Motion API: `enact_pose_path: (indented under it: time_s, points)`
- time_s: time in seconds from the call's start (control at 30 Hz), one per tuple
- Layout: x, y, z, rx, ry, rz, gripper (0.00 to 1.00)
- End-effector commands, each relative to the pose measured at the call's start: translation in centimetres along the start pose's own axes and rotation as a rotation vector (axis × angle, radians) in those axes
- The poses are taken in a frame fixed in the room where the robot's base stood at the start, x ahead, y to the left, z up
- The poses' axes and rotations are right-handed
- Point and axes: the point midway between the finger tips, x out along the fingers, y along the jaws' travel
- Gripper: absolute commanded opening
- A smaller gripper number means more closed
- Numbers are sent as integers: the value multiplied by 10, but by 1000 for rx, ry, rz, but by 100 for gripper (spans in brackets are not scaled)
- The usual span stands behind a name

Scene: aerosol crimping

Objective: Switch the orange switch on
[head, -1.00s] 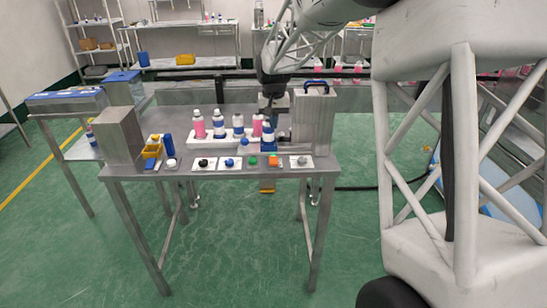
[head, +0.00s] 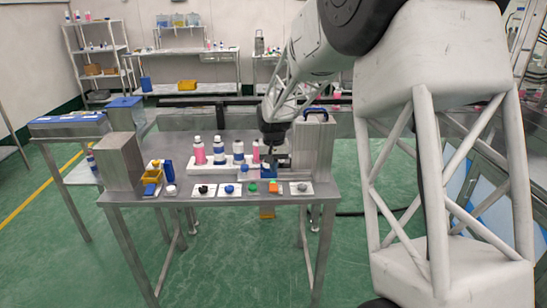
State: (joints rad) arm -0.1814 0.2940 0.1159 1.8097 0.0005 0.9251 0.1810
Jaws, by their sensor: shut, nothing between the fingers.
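The orange switch (head: 274,186) is a small orange piece on a pale plate at the front edge of the metal table. It is right of a green button (head: 253,187) and left of a grey knob (head: 302,187). Whether its lever is tipped on or off is too small to tell. My gripper (head: 270,172) is shut and empty, pointing down just behind and above the orange switch. Its fingertips are small and partly blend with the blue fixture behind, so I cannot tell whether they touch the switch.
A black knob (head: 203,189) and a blue knob (head: 229,189) are further left on the front edge. Pink and white bottles (head: 199,152) stand in a white rack behind. A tall metal box (head: 313,150) with a blue handle stands close right of my gripper.

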Motion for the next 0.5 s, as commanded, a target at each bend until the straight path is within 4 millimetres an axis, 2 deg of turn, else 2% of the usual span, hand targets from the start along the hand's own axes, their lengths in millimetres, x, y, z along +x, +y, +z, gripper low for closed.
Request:
enact_pose_path:
  time_s: [0.3, 0.5]
  points:
    - [47, 0, 0, 0, -2, 0, 0]
    - [65, 0, 0, 0, 0, 0, 0]
